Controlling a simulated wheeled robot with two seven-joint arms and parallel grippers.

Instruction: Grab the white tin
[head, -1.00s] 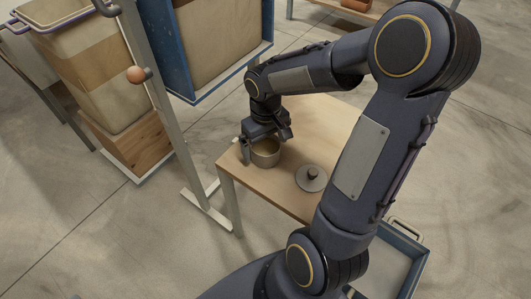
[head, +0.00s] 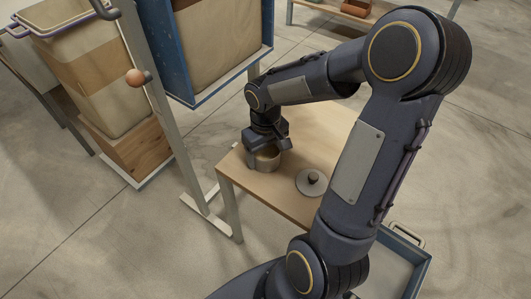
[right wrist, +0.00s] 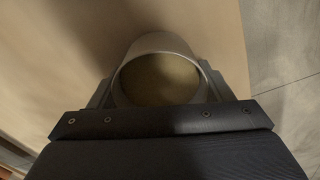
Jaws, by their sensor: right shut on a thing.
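The tin (head: 267,162) is a pale, round, open-topped can standing upright near the corner of the small wooden table (head: 262,193). My right gripper (head: 268,152) points down over it and is shut on it, a finger against each side. In the right wrist view the tin (right wrist: 160,42) shows its pale rim between the two fingers (right wrist: 158,88), with a yellowish-brown inside. The gripper body hides its near part. My left gripper is out of view.
A round grey lid (head: 311,183) with a dark knob lies on the table beside the tin. A blue-framed bin (head: 190,90) and a metal post (head: 165,110) stand left of the table. A blue tray (head: 412,252) is at the lower right.

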